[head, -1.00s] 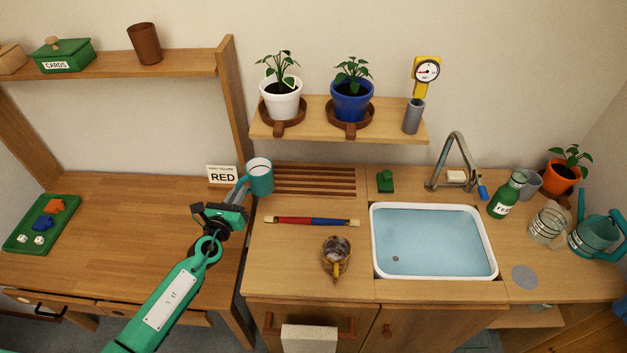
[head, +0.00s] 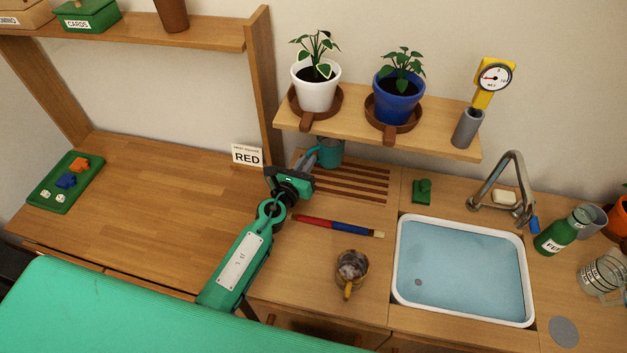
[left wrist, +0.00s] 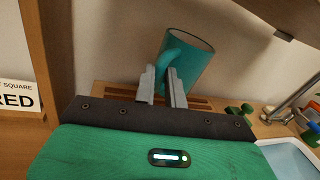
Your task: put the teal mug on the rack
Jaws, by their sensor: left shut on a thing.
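The teal mug (head: 330,153) is at the back left of the slatted wooden rack (head: 347,183), under the wall shelf. I cannot tell whether its base touches the slats. My left gripper (head: 308,160) is shut on the mug's handle. In the left wrist view, the mug (left wrist: 195,62) stands roughly upright beyond the two grey fingertips (left wrist: 162,82), with its handle between them. The rack's slats (left wrist: 115,89) show behind the gripper, which hides much of the rack there. My right gripper is not in view.
A wall shelf (head: 440,130) with a white pot (head: 315,85) and a blue pot (head: 397,98) hangs close above the rack. A wooden post (head: 264,90) and a RED sign (head: 247,155) stand left. A red-blue rod (head: 337,226) lies in front; the sink (head: 460,270) is right.

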